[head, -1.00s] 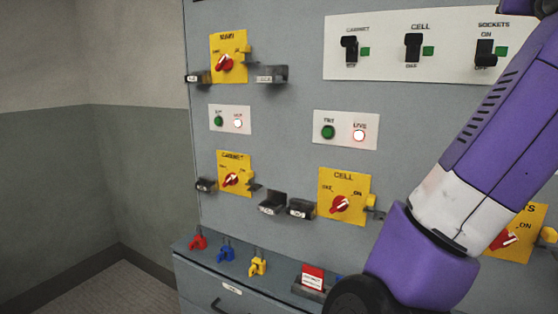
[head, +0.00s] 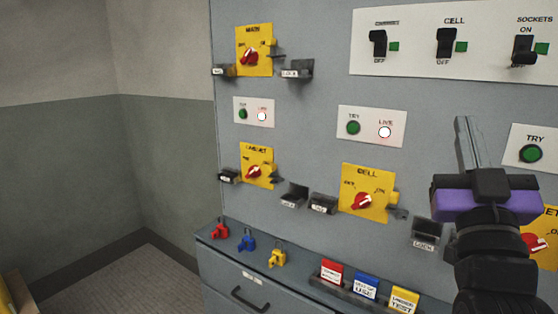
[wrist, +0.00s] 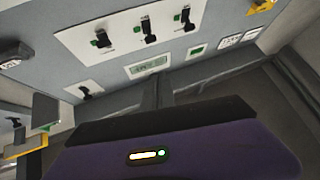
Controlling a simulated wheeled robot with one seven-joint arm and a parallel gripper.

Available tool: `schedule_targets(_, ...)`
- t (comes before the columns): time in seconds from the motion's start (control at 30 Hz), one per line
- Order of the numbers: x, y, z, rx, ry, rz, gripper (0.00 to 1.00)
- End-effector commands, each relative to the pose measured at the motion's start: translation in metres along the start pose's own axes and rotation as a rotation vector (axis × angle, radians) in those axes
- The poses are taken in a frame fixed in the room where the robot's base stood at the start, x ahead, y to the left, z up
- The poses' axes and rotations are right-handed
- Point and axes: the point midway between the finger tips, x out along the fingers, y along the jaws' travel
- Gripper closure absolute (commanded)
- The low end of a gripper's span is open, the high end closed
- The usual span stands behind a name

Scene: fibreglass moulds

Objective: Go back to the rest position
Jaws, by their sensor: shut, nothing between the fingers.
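My gripper (head: 468,135) shows at the right of the head view, with its fingers together and pointing up. Nothing is held between them. It stands in front of the grey panel (head: 310,110), apart from the switches as far as I can tell, and it covers part of the panel's right side. In the wrist view a purple part of my arm (wrist: 210,145) fills the lower part, and the panel (wrist: 40,75) shows tilted above it.
Yellow isolators stand on the panel: MAIN (head: 254,50), CABINET (head: 257,167) and CELL (head: 367,192). A white plate (head: 420,65) carries black switches. Red (head: 220,231), blue (head: 247,240) and yellow (head: 277,257) padlocks sit on the cabinet top beside tag cards (head: 366,286).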

Motion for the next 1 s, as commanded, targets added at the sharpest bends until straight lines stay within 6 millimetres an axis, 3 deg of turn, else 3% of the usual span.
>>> schedule_targets(0.2, -0.079, -0.024, 0.042, 0.026, -0.043, -0.116, 1.00)
schedule_targets(0.43, -0.166, -0.035, 0.070, 0.078, -0.117, -0.214, 1.00)
schedule_targets(0.73, -0.281, -0.032, 0.086, 0.159, -0.268, -0.300, 1.00)
schedule_targets(1.0, -0.379, -0.017, 0.083, 0.219, -0.458, -0.338, 1.00)
